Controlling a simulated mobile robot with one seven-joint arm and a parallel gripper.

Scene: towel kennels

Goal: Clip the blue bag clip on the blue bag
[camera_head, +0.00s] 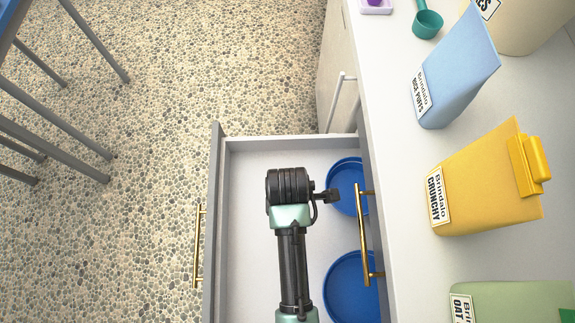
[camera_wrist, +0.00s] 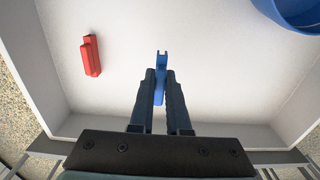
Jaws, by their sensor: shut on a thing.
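The blue bag (camera_head: 457,70) stands upright on the white counter in the head view, labelled Brindalo Rice Puffs, with no clip visible on its top. My gripper (camera_wrist: 159,85) is shut on the blue bag clip (camera_wrist: 161,62) in the wrist view; the clip's far end sticks out beyond the fingertips. The gripper is over the open drawer (camera_head: 216,230), left of and below the blue bag in the head view. In that view my own wrist hides the fingers and the clip. I cannot tell whether the clip still touches the drawer floor.
A red clip (camera_wrist: 90,56) lies in the drawer. Blue bowls (camera_head: 345,185) sit at the drawer's right side. A yellow bag (camera_head: 480,185) with a yellow clip (camera_head: 530,165), a green bag (camera_head: 515,300) and a teal scoop (camera_head: 427,22) are on the counter. A gold handle (camera_head: 362,235) stands beside the drawer.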

